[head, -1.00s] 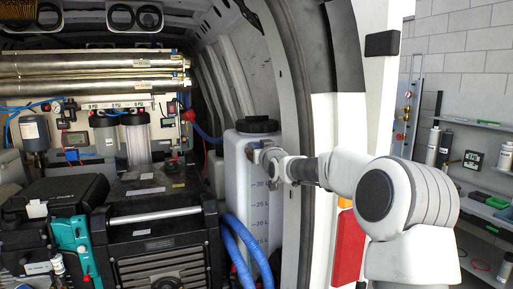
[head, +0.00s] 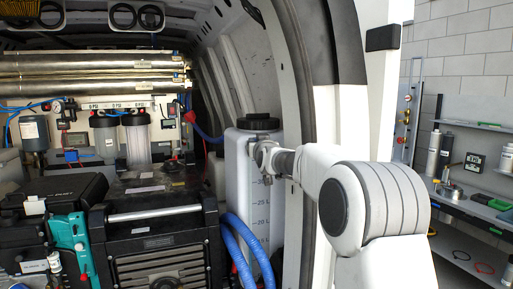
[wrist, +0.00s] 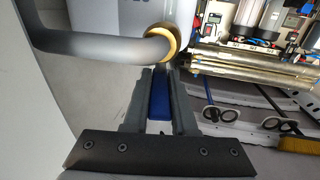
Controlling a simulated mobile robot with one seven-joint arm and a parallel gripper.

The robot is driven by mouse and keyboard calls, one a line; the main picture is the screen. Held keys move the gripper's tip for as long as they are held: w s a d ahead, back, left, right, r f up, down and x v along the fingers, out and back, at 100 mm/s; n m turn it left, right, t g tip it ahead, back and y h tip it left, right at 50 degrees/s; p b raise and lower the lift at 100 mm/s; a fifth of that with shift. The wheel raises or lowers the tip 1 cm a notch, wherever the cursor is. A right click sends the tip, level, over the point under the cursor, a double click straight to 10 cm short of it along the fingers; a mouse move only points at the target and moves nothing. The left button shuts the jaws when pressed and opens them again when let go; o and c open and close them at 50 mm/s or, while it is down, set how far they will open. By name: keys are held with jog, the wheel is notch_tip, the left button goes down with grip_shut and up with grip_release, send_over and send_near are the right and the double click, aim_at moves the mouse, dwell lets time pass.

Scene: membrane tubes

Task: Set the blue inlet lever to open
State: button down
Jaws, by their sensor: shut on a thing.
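The blue lever (wrist: 159,98) shows in the wrist view as a blue bar between my fingers. My gripper (wrist: 160,88) is shut on it. Just beyond the fingertips is a brass ring (wrist: 163,40) on a thick grey pipe (wrist: 95,47). In the head view my gripper (head: 262,156) is at the front of the white tank (head: 247,205), below its black cap. The lever is too small or hidden to make out there, and its exact angle cannot be told.
Blue hoses (head: 240,245) hang below, left of the tank. A black machine (head: 155,245) with a silver handle stands left. The van's door pillar (head: 300,90) is close right of the tank. A wall shelf (head: 475,205) is at far right.

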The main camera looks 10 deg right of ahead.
jog(key=shift+f, duration=0.15)
jog(key=c, duration=0.7)
grip_release()
jog(key=shift+s, duration=0.1)
jog(key=s+b, duration=0.5)
jog(key=s, duration=1.2)
jog(key=shift+s+d, duration=0.15)
jog(key=shift+d, duration=0.05)
